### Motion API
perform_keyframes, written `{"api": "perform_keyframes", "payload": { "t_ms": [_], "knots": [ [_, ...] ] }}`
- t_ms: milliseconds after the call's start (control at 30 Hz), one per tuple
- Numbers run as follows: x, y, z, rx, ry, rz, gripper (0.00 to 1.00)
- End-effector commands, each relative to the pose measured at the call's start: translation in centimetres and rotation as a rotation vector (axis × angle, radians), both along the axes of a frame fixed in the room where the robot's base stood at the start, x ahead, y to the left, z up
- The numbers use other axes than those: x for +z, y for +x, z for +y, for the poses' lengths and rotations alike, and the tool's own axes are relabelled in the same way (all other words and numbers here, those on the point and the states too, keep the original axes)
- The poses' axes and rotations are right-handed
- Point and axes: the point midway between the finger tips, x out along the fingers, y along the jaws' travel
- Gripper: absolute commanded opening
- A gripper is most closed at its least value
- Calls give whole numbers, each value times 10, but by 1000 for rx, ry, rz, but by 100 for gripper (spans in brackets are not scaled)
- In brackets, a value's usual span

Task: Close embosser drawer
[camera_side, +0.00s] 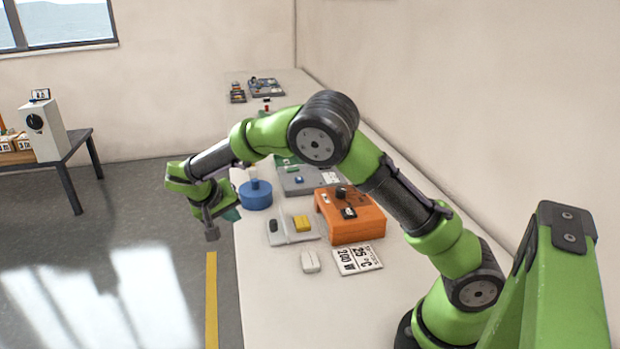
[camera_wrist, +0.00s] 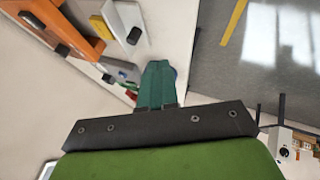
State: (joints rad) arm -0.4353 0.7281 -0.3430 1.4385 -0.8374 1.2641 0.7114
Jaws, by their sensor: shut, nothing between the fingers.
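The orange machine (camera_side: 352,222), which I take to be the embosser, stands on the long white table with a black knob on top. A pale grey tray (camera_side: 300,238) sticks out from its left side and looks like its open drawer. A yellow block (camera_side: 302,223) lies in it, and its upright front panel (camera_side: 281,229) has a black handle (camera_side: 273,225). In the wrist view the panel (camera_wrist: 121,22) shows at upper left. My gripper (camera_side: 232,214) is left of the drawer, above the table's left edge and clear of the panel. Its teal fingers (camera_wrist: 158,85) are together and empty.
A blue round container (camera_side: 256,196) stands behind the drawer near the table edge. A grey machine (camera_side: 300,181) is farther back. A white mouse-like object (camera_side: 311,261) and a printed card (camera_side: 357,260) lie in front. The floor at left is open.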

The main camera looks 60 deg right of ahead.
Motion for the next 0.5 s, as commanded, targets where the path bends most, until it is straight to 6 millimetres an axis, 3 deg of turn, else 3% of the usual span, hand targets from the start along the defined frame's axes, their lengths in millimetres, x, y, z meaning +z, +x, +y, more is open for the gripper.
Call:
{"api": "perform_keyframes", "payload": {
  "t_ms": [400,500],
  "knots": [
    [-69,6,-52,0,2,6,0],
    [-72,1,-65,-1,3,2,0]
  ]
}}
